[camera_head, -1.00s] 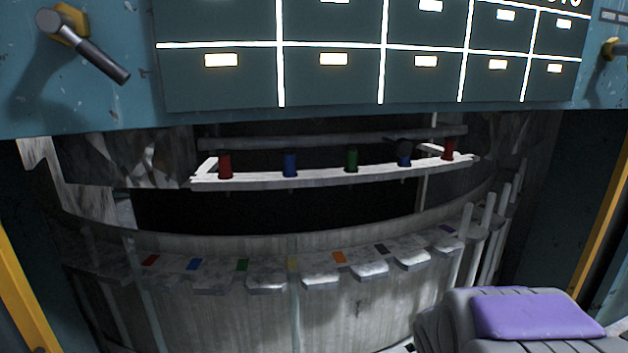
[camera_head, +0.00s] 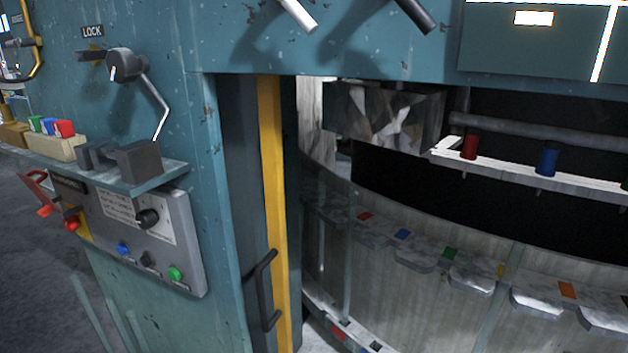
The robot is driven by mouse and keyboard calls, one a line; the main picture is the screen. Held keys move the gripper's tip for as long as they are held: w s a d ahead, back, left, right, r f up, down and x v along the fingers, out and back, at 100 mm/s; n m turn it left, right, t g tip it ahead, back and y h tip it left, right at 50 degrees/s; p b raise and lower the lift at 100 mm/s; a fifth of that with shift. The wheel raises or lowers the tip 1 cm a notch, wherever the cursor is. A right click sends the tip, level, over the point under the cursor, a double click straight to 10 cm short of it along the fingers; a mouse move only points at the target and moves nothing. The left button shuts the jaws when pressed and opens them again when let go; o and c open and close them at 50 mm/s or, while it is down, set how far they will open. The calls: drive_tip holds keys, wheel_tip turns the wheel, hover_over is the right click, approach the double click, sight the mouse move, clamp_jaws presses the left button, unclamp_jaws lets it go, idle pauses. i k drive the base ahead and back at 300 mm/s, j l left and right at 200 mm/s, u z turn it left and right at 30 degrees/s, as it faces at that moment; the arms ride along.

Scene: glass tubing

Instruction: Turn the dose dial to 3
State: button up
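A black round dial knob (camera_head: 147,219) sits on a pale marked plate on the grey control panel (camera_head: 190,255), at the left of the view. It may be the dose dial; its markings are too small to read, so I cannot tell its setting. My gripper is not in view.
A shelf (camera_head: 150,183) with coloured blocks and dark blocks juts out above the panel. Blue, black and green buttons (camera_head: 175,273) are below the knob. A yellow-edged door frame (camera_head: 270,180) with a black handle (camera_head: 265,290) stands right of the panel. Grey floor shows at left.

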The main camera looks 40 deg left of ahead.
sight(147, 218)
drive_tip(key=u, duration=2.7)
